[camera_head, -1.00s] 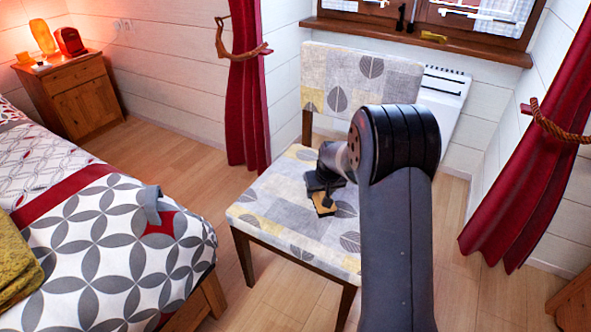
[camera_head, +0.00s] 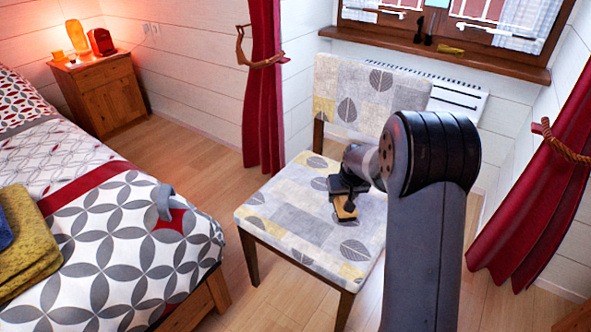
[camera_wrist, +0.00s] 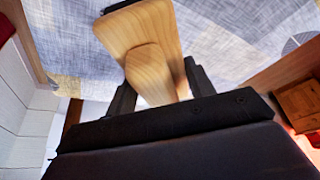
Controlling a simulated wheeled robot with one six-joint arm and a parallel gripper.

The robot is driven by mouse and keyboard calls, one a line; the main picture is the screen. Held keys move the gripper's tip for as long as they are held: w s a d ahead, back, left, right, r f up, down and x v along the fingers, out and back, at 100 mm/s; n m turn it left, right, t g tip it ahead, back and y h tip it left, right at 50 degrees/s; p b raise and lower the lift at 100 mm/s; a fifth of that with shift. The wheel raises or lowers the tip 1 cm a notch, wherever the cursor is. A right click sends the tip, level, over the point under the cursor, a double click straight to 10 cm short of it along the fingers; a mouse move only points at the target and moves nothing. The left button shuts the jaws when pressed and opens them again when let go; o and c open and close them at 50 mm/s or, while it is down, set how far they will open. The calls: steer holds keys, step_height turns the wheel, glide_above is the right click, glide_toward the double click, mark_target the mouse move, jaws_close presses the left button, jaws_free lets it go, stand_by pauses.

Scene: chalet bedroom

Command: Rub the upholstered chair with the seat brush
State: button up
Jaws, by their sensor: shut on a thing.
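The upholstered chair (camera_head: 285,215) stands in the middle of the head view, with patchwork fabric of grey, cream and yellow with leaf prints on seat and backrest (camera_head: 365,97). The seat brush (camera_head: 344,208) has a pale wooden body and a raised wooden grip. My gripper (camera_head: 343,188) is shut on this grip, low over the right part of the seat. In the wrist view the brush (camera_wrist: 150,50) sits between the two black fingers, with the chair fabric (camera_wrist: 225,40) right behind it. Its bristles are hidden, so I cannot tell whether they touch the seat.
A bed (camera_head: 120,235) with a patterned cover and folded yellow cloth (camera_head: 30,250) is at left. A wooden nightstand (camera_head: 100,95) stands behind it. Red curtains (camera_head: 263,100), a white heater (camera_head: 460,98) and a window sill (camera_head: 440,60) are behind the chair. Floor shows between bed and chair.

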steer(key=shift+r+p, duration=1.1)
steer(key=shift+r, duration=0.8)
